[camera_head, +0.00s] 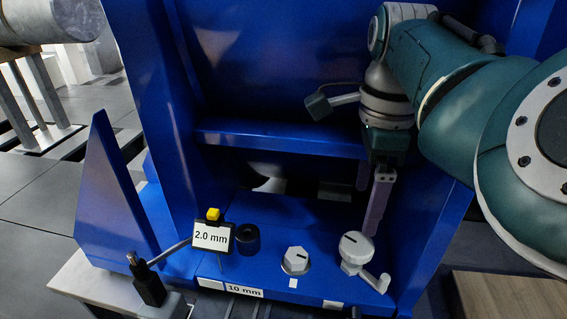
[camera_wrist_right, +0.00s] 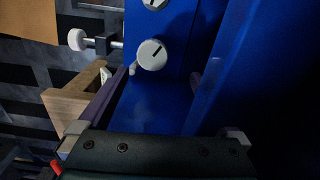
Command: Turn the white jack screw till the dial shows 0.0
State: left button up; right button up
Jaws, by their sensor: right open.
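The dial (camera_head: 214,237) reads 2.0 mm, with a yellow top and a rod to a black stand (camera_head: 149,287). A round white screw head (camera_head: 356,246) with a dark line stands on the blue base, right of a white hex head (camera_head: 296,261), also marked with a line. I cannot tell for sure which is the jack screw. The round head also shows in the right wrist view (camera_wrist_right: 152,55). My right gripper (camera_head: 367,212) is open and empty, pointing down just above and behind the round head; its fingers straddle the space before it in the right wrist view. My left gripper is out of view.
Blue upright walls (camera_head: 433,210) and a crossbar (camera_head: 280,140) enclose the base at the back and sides. A black cylinder (camera_head: 246,239) stands beside the dial. A white-ended side screw (camera_wrist_right: 77,40) in a black block sits next to the round head. A wooden surface (camera_head: 510,295) lies right.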

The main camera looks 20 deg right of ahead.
aim_at(357, 243)
jog(key=shift+s+a+f+b, duration=0.15)
jog(key=shift+s+f+b, duration=0.1)
jog(key=shift+f, duration=0.25)
jog(key=shift+s+a+f+b, duration=0.1)
jog(key=shift+s+f, duration=0.15)
jog(key=shift+f, duration=0.2)
notch_tip(357, 243, down, 6)
jog(key=b, duration=0.4)
jog(key=shift+a+f, duration=0.1)
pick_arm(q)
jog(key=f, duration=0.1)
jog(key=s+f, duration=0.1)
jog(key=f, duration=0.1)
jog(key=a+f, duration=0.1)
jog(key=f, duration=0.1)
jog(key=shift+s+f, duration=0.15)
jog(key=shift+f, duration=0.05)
pick_arm(e)
jog(key=shift+c, duration=0.5)
jog(key=c, duration=1.3)
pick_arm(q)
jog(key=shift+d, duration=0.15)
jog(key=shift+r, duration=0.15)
